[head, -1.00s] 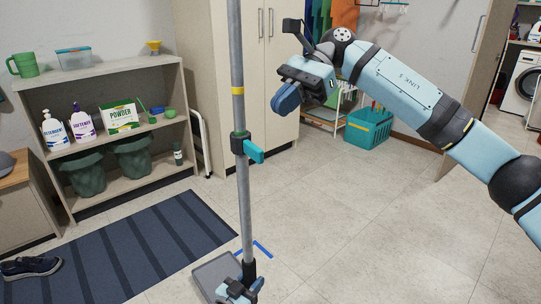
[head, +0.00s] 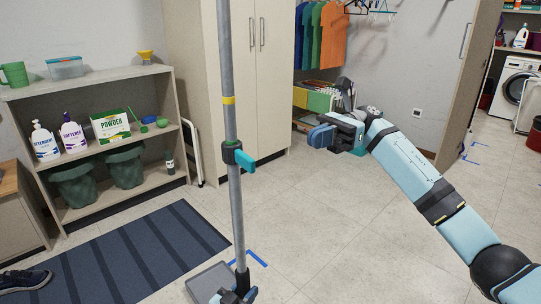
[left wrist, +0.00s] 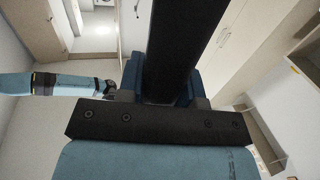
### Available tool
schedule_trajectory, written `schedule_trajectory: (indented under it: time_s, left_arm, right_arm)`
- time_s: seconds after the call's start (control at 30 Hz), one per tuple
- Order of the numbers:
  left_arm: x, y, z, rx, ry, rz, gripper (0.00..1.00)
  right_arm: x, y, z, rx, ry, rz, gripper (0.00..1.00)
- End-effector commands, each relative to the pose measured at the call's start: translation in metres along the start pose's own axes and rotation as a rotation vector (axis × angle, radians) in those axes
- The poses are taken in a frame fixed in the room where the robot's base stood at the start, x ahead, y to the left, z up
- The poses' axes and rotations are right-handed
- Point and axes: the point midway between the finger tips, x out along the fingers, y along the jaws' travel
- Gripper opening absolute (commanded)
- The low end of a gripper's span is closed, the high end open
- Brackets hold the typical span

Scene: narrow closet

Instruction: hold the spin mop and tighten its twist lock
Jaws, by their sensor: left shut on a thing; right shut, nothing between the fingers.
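The spin mop's grey pole (head: 237,205) stands nearly upright, left of centre in the head view. Its twist lock (head: 231,151) is a dark collar with a teal lever (head: 245,161) pointing right and down. A yellow band circles the pole above it. My left gripper (head: 236,295), at the bottom edge, is shut on the pole's dark lower part. The left wrist view shows this dark part (left wrist: 172,45) between blue fingers. My right gripper (head: 320,137) is shut and empty, well right of the lock and apart from it. The mop's lower end is out of view.
A shelf (head: 95,75) with bottles, a powder box and dark green bins stands left. A striped mat (head: 130,255) and a grey tray (head: 208,282) lie on the floor. A tall cabinet (head: 275,80) stands behind the pole. Floor at centre right is clear.

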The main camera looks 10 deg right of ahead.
Motion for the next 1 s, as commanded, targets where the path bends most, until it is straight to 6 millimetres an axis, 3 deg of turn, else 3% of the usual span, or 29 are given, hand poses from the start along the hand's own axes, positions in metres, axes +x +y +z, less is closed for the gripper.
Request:
schedule_trajectory:
  time_s: [0.17,0.5,0.7,1.0]
  left_arm:
    - [0.0,0.0,0.0,0.0,0.0,0.0,0.0]
    - [0.0,0.0,0.0,0.0,0.0,0.0,0.0]
    - [0.0,0.0,0.0,0.0,0.0,0.0,0.0]
    - [0.0,0.0,0.0,0.0,0.0,0.0,0.0]
  right_arm:
    - [0.019,0.0,-0.001,0.0,0.001,0.004,0.0]
    - [0.09,0.0,0.0,0.0,0.001,0.004,0.0]
    - [0.123,0.001,0.0,0.0,0.0,0.002,0.0]
    - [0.14,0.0,-0.001,0.001,0.001,0.0,0.0]
